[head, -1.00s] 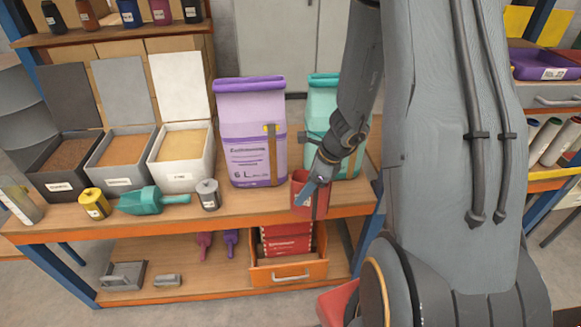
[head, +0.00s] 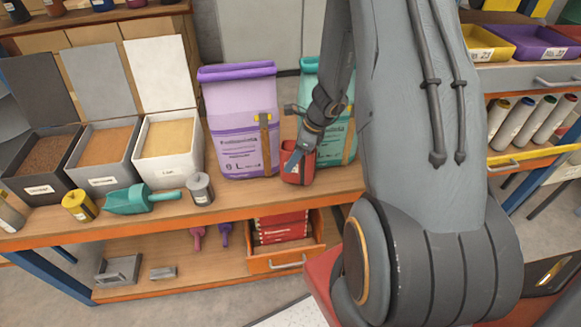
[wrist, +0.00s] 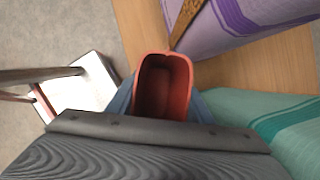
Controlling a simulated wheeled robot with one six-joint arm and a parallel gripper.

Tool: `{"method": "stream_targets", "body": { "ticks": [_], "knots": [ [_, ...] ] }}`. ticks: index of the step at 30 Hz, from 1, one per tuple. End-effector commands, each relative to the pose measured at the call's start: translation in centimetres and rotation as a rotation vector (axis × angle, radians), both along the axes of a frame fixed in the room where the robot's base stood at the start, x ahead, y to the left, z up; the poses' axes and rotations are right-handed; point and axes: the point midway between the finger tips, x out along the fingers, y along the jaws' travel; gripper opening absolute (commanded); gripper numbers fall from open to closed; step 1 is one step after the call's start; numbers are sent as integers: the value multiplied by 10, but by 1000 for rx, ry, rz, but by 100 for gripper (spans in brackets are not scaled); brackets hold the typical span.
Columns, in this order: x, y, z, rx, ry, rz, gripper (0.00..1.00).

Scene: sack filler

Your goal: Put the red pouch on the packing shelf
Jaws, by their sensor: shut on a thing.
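The red pouch (head: 290,163) is in my gripper (head: 303,150), at the front of the wooden bench, beside the purple sack and in front of the teal sack. In the wrist view the pouch (wrist: 163,88) is held with its open top facing the camera, and its inside looks dark. My gripper (wrist: 163,105) is shut on it, with a finger on each side. I cannot tell whether the pouch's base touches the bench. No shelf is clearly marked as the packing shelf.
The purple sack (head: 240,120) and teal sack (head: 335,150) stand close around the pouch. A green scoop (head: 140,199) and a grey canister (head: 200,188) are on the bench to the left. An orange drawer (head: 285,262) with red packs is open below. A purple tray (head: 530,42) is at right.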

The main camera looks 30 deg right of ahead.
Motion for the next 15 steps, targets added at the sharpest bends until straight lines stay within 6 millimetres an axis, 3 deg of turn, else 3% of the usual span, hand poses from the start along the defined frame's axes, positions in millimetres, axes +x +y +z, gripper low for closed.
{"method": "stream_targets", "body": {
  "ticks": [5, 15],
  "knots": [
    [0, 0, -7, 0, 0, 1, 25],
    [2, -2, -40, -1, 0, 0, 25]
  ]
}}
